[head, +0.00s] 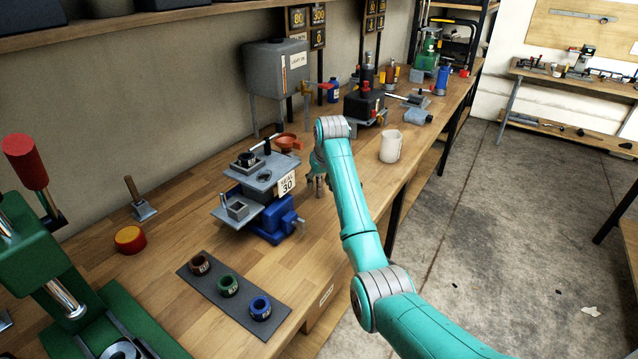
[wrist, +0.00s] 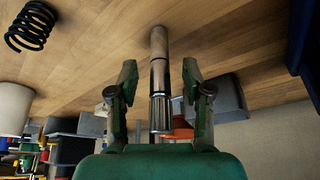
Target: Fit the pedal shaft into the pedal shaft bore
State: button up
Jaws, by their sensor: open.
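A slim metal shaft, likely the pedal shaft (wrist: 158,75), stands on the wooden bench in the wrist view, its splined end toward my camera. My gripper (wrist: 159,80) is open, with one finger on each side of the shaft and a visible gap on both sides. In the head view my gripper (head: 317,178) points down at the bench, right of the grey fixture marked SEAL 30 (head: 266,178), and my arm partly hides it. I cannot identify the pedal shaft bore in either view.
A white mug (head: 391,146) stands right of my arm. An orange funnel (head: 287,141) is behind the fixture. A black coil spring (wrist: 30,25) lies near the shaft. A dark mat (head: 232,291) with several rings is at the front.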

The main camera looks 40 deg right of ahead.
jog(key=shift+w+f, duration=0.15)
jog(key=shift+f, duration=0.2)
jog(key=shift+c, duration=0.2)
grip_shut()
jog(key=shift+r, duration=0.1)
